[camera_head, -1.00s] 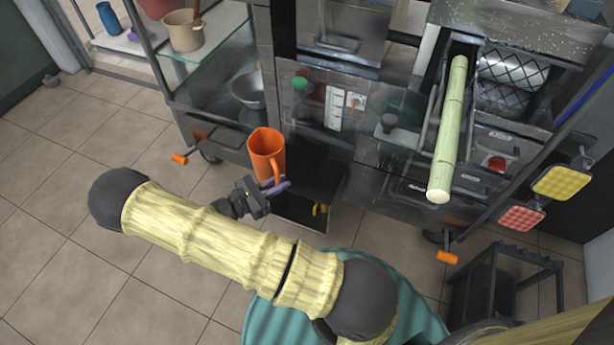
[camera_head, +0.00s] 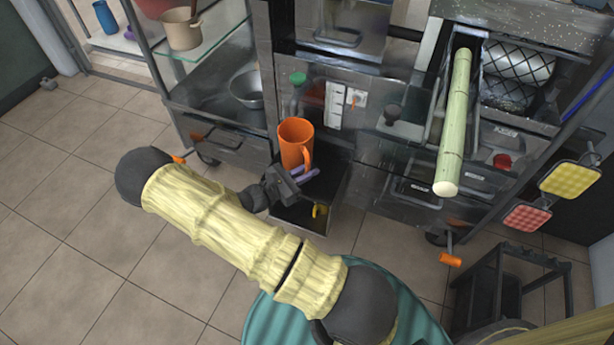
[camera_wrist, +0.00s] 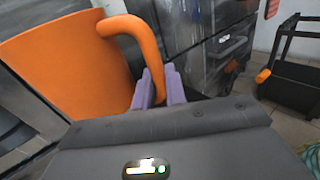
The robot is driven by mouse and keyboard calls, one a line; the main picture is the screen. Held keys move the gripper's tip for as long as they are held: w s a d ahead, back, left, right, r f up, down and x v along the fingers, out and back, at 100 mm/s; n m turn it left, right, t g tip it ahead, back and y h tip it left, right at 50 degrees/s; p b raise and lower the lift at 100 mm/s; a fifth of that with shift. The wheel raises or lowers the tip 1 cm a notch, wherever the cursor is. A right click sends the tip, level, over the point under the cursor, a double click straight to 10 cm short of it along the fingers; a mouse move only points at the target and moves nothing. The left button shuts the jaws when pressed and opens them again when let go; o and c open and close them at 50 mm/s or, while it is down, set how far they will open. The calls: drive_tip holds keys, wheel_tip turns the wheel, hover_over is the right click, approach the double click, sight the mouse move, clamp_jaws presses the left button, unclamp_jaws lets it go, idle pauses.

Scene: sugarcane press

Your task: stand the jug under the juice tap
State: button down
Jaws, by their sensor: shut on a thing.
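The orange jug (camera_head: 295,145) is upright and held in the air in front of the dark machine cabinet. My gripper (camera_head: 303,175) is shut on its handle, purple fingertips low on it. In the wrist view the jug (camera_wrist: 65,70) fills the left side, and its handle passes down between the fingers of my gripper (camera_wrist: 160,88). A green-topped fitting (camera_head: 297,79) on the machine front, which looks like the juice tap, is just above the jug in the picture. I cannot tell the depth gap between them.
A dark low shelf (camera_head: 290,217) with a small yellow part (camera_head: 320,210) is below the jug. A metal bowl (camera_head: 246,88) sits on the left cart. A sugarcane stalk (camera_head: 455,120) juts out at right. A black stand (camera_head: 510,290) is at lower right.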

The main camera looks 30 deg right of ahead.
drive_tip(key=shift+f, duration=0.85)
drive_tip(key=shift+f, duration=0.15)
drive_tip(key=c, duration=1.4)
unclamp_jaws()
drive_tip(key=shift+c, duration=0.2)
drive_tip(key=shift+r, duration=0.2)
drive_tip(key=a+p, duration=0.3)
drive_tip(key=a, duration=0.9)
drive_tip(key=shift+s, duration=0.45)
